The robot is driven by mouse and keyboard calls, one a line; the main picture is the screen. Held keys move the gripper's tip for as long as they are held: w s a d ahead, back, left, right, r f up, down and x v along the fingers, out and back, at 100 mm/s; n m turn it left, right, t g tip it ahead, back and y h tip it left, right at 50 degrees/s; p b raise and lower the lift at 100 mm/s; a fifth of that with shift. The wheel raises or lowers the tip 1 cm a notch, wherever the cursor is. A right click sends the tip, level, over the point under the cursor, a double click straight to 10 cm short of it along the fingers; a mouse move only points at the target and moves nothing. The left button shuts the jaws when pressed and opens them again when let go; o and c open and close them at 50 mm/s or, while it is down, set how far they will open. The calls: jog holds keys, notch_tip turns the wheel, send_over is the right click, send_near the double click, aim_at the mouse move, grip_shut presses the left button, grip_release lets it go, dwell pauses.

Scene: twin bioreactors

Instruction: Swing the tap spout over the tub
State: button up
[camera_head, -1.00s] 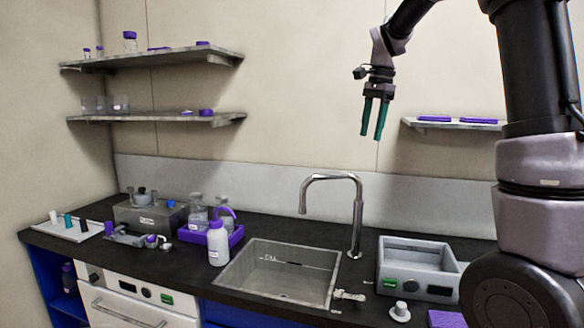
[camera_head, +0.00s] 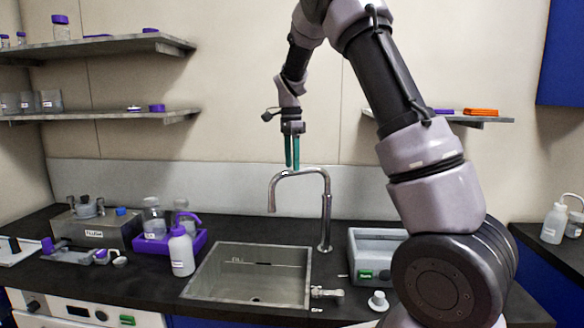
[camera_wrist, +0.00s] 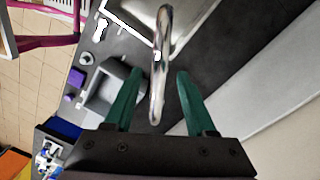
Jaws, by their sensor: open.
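The chrome tap spout (camera_head: 298,173) arches from its post (camera_head: 326,222) at the back right of the sink and points left, its tip over the sink basin. The grey rectangular sink (camera_head: 250,275), the only tub-like basin the spout hangs over, is set in the dark counter. A grey open tub (camera_head: 372,242) stands on the counter right of the tap, partly hidden by my arm. My gripper (camera_head: 292,167) points down, open and empty, just above the spout's top. In the wrist view the spout (camera_wrist: 161,65) runs between the two green fingers (camera_wrist: 155,88).
A purple tray (camera_head: 160,246) with bottles and a white wash bottle (camera_head: 181,252) stand left of the sink. A white knob-like piece (camera_head: 378,302) lies in front of the grey tub. Wall shelves (camera_head: 95,115) hang at left, another (camera_head: 470,119) at right.

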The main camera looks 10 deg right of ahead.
jog(key=shift+s+d+f, duration=0.1)
jog(key=shift+f, duration=0.9)
jog(key=shift+c, duration=0.3)
grip_shut()
jog(key=shift+r, duration=0.1)
dwell(0.4)
